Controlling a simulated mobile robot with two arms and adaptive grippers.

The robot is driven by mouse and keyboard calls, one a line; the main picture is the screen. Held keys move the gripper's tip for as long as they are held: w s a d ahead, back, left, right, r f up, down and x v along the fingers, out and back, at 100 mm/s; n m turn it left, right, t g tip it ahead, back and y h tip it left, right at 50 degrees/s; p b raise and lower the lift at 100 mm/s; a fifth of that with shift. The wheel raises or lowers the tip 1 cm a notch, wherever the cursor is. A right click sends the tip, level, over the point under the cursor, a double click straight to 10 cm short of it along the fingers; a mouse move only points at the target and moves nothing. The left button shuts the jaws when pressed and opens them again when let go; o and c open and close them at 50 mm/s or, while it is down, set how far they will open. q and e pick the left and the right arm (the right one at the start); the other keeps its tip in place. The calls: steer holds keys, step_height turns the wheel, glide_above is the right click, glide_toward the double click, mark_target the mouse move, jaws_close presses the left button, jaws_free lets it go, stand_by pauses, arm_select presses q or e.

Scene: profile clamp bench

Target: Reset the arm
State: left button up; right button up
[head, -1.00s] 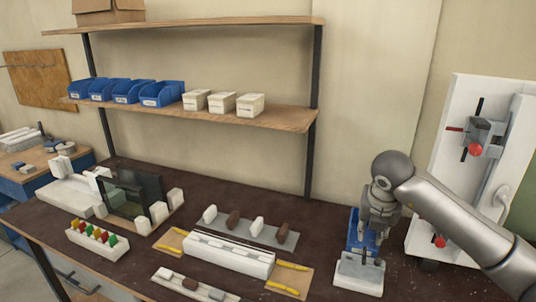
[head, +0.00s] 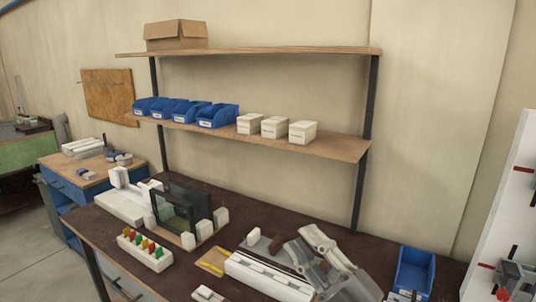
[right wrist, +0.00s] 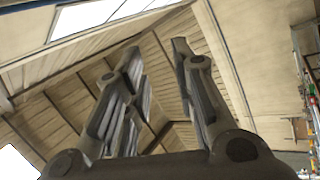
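My right gripper (head: 305,240) is in the lower middle of the head view, raised in front of the bench, with its fingers pointing up. In the right wrist view its two fingers (right wrist: 156,52) stand apart with nothing between them, against the roof. The gripper and arm hide part of the long white profile fixture (head: 262,275) and the pieces behind it. My left gripper is in neither view.
A blue bin (head: 414,268) stands on the dark bench (head: 215,272) at right. A white panel (head: 498,235) with clamps stands at the right edge. A dark framed glass fixture (head: 180,212) and a block with coloured pegs (head: 146,251) are at left. Shelves (head: 250,50) rise behind.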

steer(key=s+d+f+m+g+h, duration=0.2)
steer(key=d+f+m+h, duration=1.3)
steer(key=f+m+h, duration=0.3)
steer(key=s+f+g, duration=0.1)
steer(key=s+f, duration=0.1)
steer(key=f, duration=0.1)
steer(key=s+f+g, duration=0.2)
steer(key=s+f, duration=0.1)
steer(key=s+f+m+g+y, duration=0.1)
steer(key=s+f+g, duration=0.1)
steer(key=f, duration=0.2)
steer(key=shift+s+d, duration=0.4)
steer(key=s+a+f+g+y, duration=0.2)
steer(key=s+f+g, duration=0.5)
steer(key=s, duration=0.7)
step_height(320, 180, down, 27)
steer(key=s+g, duration=0.1)
steer(key=s, duration=0.1)
steer(key=s+d+f+g, duration=0.1)
steer(key=s+d+f, duration=0.1)
steer(key=s+f, duration=1.4)
steer(key=shift+s+d+g, duration=0.3)
steer(key=shift+s, duration=0.2)
